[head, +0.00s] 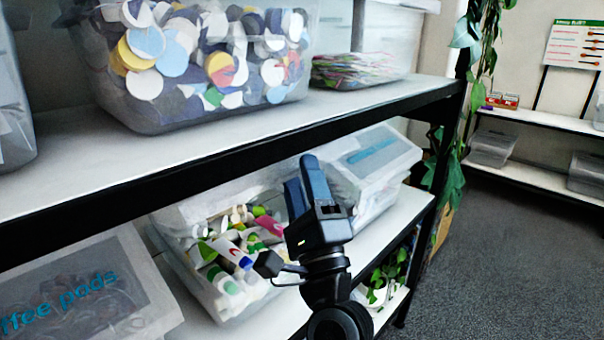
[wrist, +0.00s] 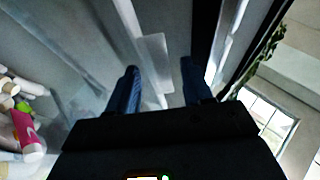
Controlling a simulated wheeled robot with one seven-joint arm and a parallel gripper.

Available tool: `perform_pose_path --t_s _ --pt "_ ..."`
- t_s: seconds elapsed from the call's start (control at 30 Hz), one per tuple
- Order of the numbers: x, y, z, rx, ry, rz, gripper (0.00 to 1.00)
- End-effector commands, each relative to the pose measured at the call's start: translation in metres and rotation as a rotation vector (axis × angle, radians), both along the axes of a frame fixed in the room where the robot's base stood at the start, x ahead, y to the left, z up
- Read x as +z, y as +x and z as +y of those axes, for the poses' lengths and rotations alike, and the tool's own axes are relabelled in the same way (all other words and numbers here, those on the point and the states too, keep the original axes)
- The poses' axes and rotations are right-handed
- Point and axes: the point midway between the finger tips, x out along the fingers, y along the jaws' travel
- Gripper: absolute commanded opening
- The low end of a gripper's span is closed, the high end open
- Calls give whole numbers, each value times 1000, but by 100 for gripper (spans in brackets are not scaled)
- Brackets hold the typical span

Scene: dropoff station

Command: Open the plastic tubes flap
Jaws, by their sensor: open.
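A clear plastic bin (head: 212,296) holding white, green and pink tubes stands on the middle shelf in the head view. Its contents show uncovered, and a pale translucent panel (head: 190,214) stands at its back, seemingly its raised flap. My gripper (head: 301,174) is above the bin's right side, beside the neighbouring bin, fingers pointing up. In the wrist view my gripper (wrist: 160,78) is open, with a pale tab (wrist: 155,62) showing between or beyond the fingers. I cannot tell whether they touch it. A pink tube (wrist: 27,135) shows at the left there.
A lidded bin with blue lettering (head: 388,158) stands right of the tubes bin. A coffee pods bin (head: 135,262) stands left. Open carpet (head: 510,260) lies to the right.

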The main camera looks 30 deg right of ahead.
Motion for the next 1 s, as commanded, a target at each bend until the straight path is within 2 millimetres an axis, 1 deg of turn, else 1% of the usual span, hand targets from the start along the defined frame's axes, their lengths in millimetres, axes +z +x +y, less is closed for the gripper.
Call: perform_pose_path --t_s 0.27,0.37,0.8,1.0 --pt "1 2 -1 0 0 0 50" --pt "1 2 -1 0 0 0 42" --pt "2 2 -1 0 1 -1 0" --pt "2 1 -1 0 1 -2 0"
